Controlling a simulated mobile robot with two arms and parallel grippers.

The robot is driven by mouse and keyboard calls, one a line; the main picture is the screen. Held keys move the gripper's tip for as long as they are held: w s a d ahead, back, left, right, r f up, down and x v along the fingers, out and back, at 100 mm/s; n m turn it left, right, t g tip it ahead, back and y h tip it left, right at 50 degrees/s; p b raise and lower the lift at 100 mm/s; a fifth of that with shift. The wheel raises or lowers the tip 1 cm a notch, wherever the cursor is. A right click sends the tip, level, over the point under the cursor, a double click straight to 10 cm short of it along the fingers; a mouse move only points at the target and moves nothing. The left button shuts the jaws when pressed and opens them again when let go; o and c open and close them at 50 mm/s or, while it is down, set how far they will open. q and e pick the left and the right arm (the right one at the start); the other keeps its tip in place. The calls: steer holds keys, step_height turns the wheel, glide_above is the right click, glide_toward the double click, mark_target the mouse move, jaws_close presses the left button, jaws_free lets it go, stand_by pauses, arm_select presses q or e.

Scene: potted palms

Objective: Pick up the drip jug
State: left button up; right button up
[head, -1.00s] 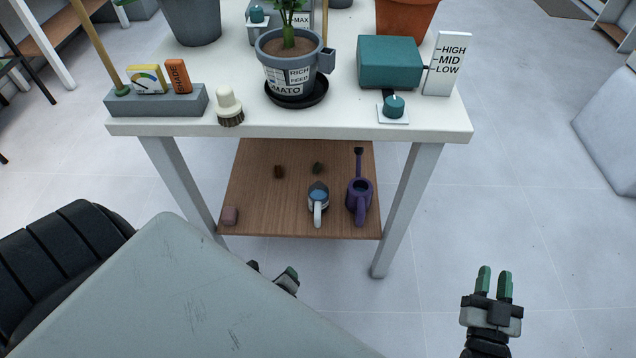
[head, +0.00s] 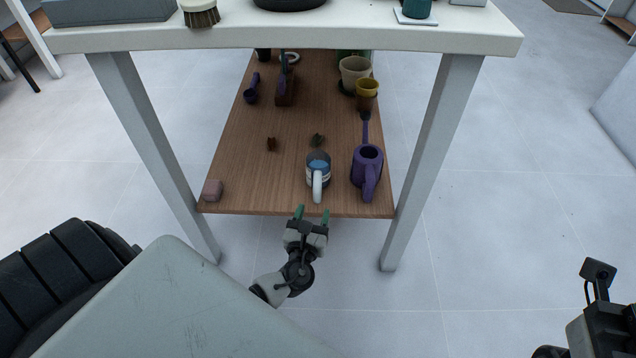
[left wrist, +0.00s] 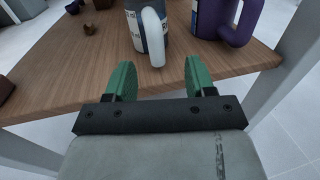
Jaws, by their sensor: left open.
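A jug with a blue-and-white body and a white handle (head: 318,172), which I take for the drip jug, stands upright near the front edge of the lower wooden shelf. Its handle faces me. My left gripper (head: 312,212) is open and empty just in front of it, at the shelf's front edge. In the left wrist view the jug's handle (left wrist: 153,35) lies ahead of the two green fingers (left wrist: 160,78), apart from them. The jug's top is out of that view. Part of my right arm shows at the lower right; its fingers do not.
A purple watering can (head: 367,172) stands close right of the jug. Pots (head: 354,70) stand farther back. The white tabletop (head: 300,35) overhangs, with legs either side.

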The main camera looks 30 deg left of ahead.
mark_target(316, 197)
arm_select(q)
steer(key=x, duration=0.2)
steer(key=b+x, duration=0.1)
steer(key=x, duration=0.1)
steer(key=b+x, duration=0.1)
steer(key=x, duration=0.1)
steer(key=shift+a+f, duration=0.15)
steer(key=shift+a, duration=0.15)
steer(key=shift+w+a, duration=0.15)
steer(key=shift+w, duration=0.3)
jaws_close()
